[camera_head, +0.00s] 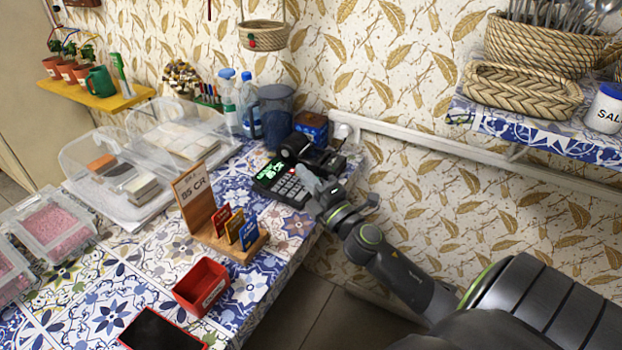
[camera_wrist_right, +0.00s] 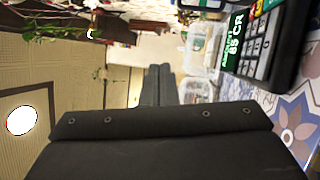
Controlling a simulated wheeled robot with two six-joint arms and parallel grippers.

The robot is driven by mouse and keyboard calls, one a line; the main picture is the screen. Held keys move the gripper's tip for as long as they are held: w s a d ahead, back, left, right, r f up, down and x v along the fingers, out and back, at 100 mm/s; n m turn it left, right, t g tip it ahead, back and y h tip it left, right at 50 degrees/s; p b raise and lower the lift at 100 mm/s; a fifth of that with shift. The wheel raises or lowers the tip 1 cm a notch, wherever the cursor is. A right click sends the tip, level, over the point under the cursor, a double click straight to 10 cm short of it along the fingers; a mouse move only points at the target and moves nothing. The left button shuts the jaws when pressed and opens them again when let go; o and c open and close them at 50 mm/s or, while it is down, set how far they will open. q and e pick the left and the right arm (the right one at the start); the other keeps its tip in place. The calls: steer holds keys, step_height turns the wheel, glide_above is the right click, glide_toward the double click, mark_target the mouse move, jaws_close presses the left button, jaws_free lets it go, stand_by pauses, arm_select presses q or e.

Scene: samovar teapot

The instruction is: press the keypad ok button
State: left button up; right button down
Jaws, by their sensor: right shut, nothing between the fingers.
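The keypad (camera_head: 291,189) is a dark device with a lit green display, standing at the right end of the tiled counter. It also shows in the right wrist view at the upper right (camera_wrist_right: 268,48), with grey keys and a display reading "85 CR". My right gripper (camera_head: 310,183) is shut and empty, with its fingertips close to the keypad's right side. In the wrist view my right gripper (camera_wrist_right: 158,85) appears apart from the keys. I cannot tell in the head view whether it touches them. The ok button cannot be picked out. My left gripper is not in view.
A wooden stand (camera_head: 218,228) with a price sign and coloured cards is left of the keypad. A red box (camera_head: 202,287) is in front. Bottles (camera_head: 250,104) and a dark jug (camera_head: 276,115) stand behind. A wall shelf (camera_head: 540,127) is at upper right.

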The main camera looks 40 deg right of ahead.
steer(key=w+a+r+n+g+y, duration=0.25)
steer(key=n+y, duration=0.25)
steer(key=n, duration=0.5)
steer(key=w+a+r+n+g+y, duration=0.15)
steer(key=a+n+g+y, duration=0.35)
steer(key=n, duration=0.6)
steer(key=w+d+n+g+h, duration=0.1)
steer(key=d+h, duration=0.3)
steer(key=d, duration=0.4)
steer(key=w+d+n+g+h, duration=0.2)
steer(key=d+n+g+h, duration=0.1)
steer(key=d, duration=0.5)
steer(key=shift+w+f+n+h+b, duration=0.15)
steer(key=shift+f+n+h+b, duration=0.25)
steer(key=shift+n+h, duration=0.45)
steer(key=shift+f, duration=0.15)
